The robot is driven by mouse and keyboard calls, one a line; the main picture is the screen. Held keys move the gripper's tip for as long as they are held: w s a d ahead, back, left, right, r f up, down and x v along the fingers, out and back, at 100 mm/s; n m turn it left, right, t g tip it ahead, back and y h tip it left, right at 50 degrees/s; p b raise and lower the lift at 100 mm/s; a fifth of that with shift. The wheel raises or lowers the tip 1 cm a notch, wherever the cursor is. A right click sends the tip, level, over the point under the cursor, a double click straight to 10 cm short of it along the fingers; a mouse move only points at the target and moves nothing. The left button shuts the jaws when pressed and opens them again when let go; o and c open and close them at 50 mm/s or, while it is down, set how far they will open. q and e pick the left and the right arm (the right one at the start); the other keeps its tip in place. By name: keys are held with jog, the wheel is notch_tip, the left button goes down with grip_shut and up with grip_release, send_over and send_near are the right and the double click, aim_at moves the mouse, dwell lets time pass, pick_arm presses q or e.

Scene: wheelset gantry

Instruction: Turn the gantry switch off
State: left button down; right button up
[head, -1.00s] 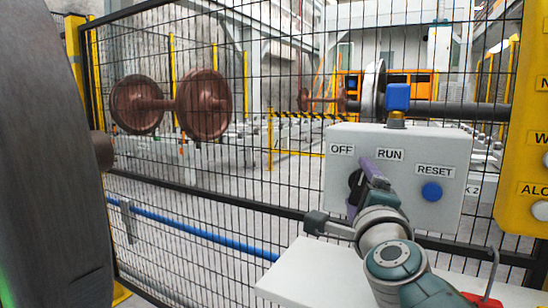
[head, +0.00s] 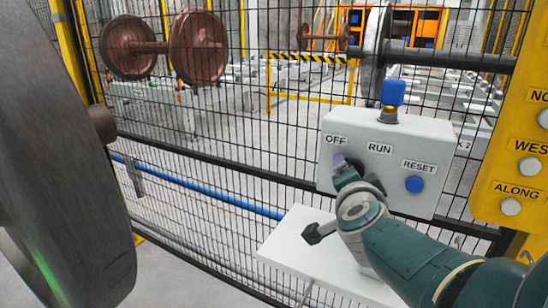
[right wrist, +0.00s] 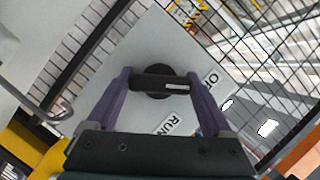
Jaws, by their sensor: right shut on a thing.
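The grey control box (head: 440,136) stands at the mesh fence, with OFF, RUN and RESET labels. Its black gantry switch (right wrist: 146,82) is a round knob with a bar handle, seen in the right wrist view. The white mark on the bar points toward the OFF label (right wrist: 210,80); the RUN label (right wrist: 170,122) lies to one side. My right gripper (right wrist: 160,84) is shut on the bar, one purple finger at each end. In the head view my right gripper (head: 346,168) and wrist hide most of the knob. My left gripper is not in view.
A blue RESET button (head: 414,184) and a blue-topped part (head: 392,94) are on the box. A white shelf (head: 300,245) sits below. A yellow button panel (head: 515,150) stands at right. Brown wheelsets (head: 198,47) lie behind the fence. A large dark rounded form blocks the left edge.

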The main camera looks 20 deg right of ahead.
jog(key=shift+f+n+g+p, duration=0.1)
jog(key=shift+n+g+p, duration=0.3)
jog(key=shift+n, duration=0.1)
dwell(0.3)
jog(key=o, duration=1.1)
jog(key=shift+o, duration=0.2)
